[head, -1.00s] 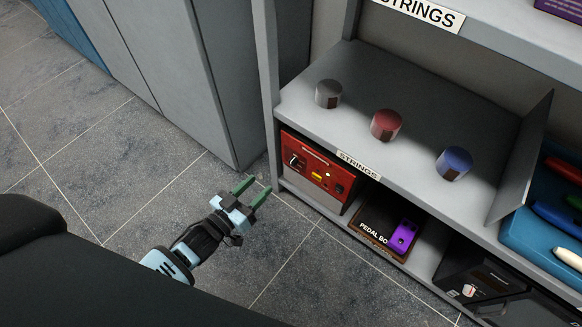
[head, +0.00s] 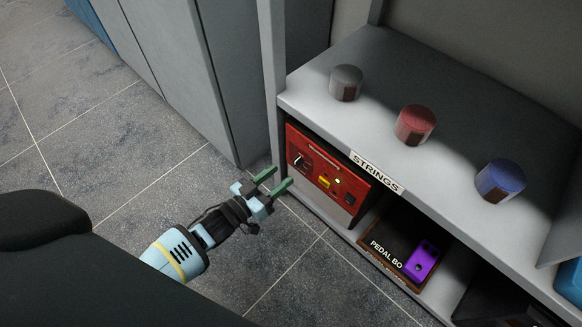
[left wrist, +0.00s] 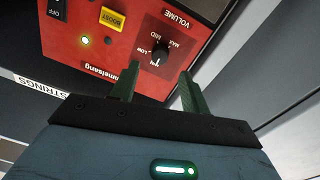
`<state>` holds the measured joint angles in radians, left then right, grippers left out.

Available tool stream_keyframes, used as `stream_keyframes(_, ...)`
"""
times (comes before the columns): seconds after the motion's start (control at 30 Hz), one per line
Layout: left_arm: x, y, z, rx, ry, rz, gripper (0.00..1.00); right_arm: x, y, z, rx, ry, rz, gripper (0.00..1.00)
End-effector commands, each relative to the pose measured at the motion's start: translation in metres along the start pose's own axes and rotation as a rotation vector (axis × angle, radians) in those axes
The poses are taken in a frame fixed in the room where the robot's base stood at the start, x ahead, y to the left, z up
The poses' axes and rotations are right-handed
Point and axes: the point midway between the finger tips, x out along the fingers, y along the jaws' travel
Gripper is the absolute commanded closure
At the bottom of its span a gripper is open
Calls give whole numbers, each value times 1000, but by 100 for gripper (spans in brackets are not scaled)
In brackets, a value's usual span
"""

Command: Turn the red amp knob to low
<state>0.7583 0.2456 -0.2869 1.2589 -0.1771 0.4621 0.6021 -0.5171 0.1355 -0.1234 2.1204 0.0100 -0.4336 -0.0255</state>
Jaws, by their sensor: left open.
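The red amp (head: 326,172) stands on the lower shelf under the STRINGS label, its front toward the aisle. Its black volume knob (head: 301,160) is at the front's left. In the left wrist view the amp's face is upside down, and the knob (left wrist: 161,56) has MIN, LOW, MID and MAX around it. I cannot tell its exact setting. My left gripper (head: 281,176) is open and empty, just in front of the amp. In the left wrist view its green fingers (left wrist: 159,72) point toward the knob, one to each side, apparently short of it. My right gripper is not in view.
A shelf board (head: 455,165) above the amp carries grey (head: 346,83), red (head: 415,125) and blue (head: 500,180) round pieces. A pedal board with a purple pedal (head: 422,262) sits right of the amp. A grey upright (head: 271,80) stands at the shelf's left end. The floor in front is clear.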

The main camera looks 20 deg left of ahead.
Motion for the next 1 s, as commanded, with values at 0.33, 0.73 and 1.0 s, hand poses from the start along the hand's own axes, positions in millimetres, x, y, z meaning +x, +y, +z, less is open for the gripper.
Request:
stream_keyframes(0.33, 45, 0, 2, 0, 0, 0, 54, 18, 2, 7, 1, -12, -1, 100)
stream_keyframes(0.73, 50, 0, 1, 0, -1, 0, 57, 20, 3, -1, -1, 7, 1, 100)
stream_keyframes(1.0, 50, 0, 1, 0, -1, 1, 92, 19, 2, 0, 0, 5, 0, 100)
